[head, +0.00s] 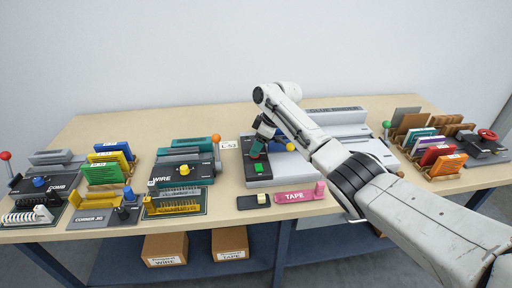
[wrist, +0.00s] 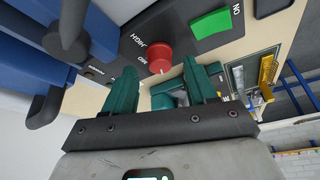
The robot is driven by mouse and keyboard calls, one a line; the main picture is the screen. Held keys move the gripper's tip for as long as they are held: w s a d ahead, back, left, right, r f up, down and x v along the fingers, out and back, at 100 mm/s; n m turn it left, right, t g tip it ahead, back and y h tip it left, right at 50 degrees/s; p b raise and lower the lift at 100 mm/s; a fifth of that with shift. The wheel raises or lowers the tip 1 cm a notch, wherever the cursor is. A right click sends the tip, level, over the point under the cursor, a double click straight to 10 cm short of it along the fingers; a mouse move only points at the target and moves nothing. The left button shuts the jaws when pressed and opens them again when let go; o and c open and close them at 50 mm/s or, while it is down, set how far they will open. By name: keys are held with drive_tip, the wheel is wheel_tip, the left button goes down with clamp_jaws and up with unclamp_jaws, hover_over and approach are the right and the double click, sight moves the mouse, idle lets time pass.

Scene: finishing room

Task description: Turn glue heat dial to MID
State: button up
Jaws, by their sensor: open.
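The red glue heat dial (wrist: 160,57) is on a dark panel in the wrist view, with HIGH and MID printed on its left. A pale mark shows at its lower edge; which label it points to I cannot tell. My gripper (wrist: 159,68) is open, its teal fingers on either side of the dial's near edge, with nothing held. Whether they touch the dial I cannot tell. In the head view my gripper (head: 259,148) is over the left part of the grey machine (head: 285,178), and hides the dial.
A green ON switch (wrist: 211,23) is close to the dial, and also shows in the head view (head: 260,168). A blue part (wrist: 40,55) stands left of my fingers. The pink TAPE holder (head: 300,195) lies in front.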

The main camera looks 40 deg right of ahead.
drive_tip(key=shift+x, duration=0.85)
drive_tip(key=c, duration=1)
